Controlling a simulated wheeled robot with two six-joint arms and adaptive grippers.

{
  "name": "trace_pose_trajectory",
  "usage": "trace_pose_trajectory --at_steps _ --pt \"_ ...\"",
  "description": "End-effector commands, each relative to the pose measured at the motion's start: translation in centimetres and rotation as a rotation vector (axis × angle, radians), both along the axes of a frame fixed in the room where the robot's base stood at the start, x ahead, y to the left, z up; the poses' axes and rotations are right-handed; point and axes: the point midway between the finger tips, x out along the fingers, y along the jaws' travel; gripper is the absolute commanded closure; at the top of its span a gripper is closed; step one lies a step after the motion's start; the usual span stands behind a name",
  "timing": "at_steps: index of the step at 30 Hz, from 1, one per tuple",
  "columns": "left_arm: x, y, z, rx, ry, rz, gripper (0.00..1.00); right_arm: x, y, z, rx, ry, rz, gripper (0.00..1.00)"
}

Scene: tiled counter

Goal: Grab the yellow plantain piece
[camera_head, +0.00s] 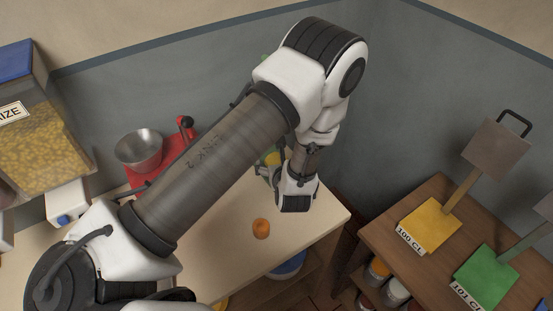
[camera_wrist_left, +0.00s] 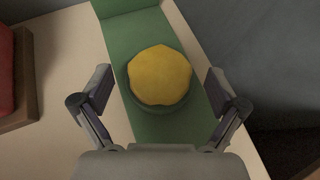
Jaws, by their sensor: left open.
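The yellow plantain piece (camera_wrist_left: 159,75) is a thick, round-lobed yellow slice. In the left wrist view it sits on a dark green round base on a green strip. My left gripper (camera_wrist_left: 160,88) is open, with one finger on each side of the piece and a gap on both sides; neither finger appears to touch it. In the head view a bit of yellow (camera_head: 272,158) shows beside my left wrist, and my arm hides most of that spot. The left fingertips are hard to make out there. My right gripper is not in view.
An orange fruit-like item (camera_head: 261,229) lies on the pale counter (camera_head: 225,255). A red scale with a metal bowl (camera_head: 139,149) and a maize bin (camera_head: 40,150) stand at the left. A wooden table (camera_head: 440,195) with yellow and green panels is at the right, past the counter's edge.

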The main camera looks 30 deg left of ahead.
Motion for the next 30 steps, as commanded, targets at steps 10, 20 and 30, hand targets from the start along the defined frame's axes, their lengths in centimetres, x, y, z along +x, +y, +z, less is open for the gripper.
trace_pose_trajectory --at_steps 10,20,30 --pt "0.0 0.0 0.0 -0.001 0.001 0.000 0.68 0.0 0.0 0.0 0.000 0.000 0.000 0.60" --pt "0.0 0.0 0.6 -0.001 -0.002 0.001 0.73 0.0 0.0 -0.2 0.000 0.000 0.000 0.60" --pt "0.0 0.0 7.7 0.000 -0.006 0.000 0.73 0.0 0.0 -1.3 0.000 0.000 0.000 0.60"
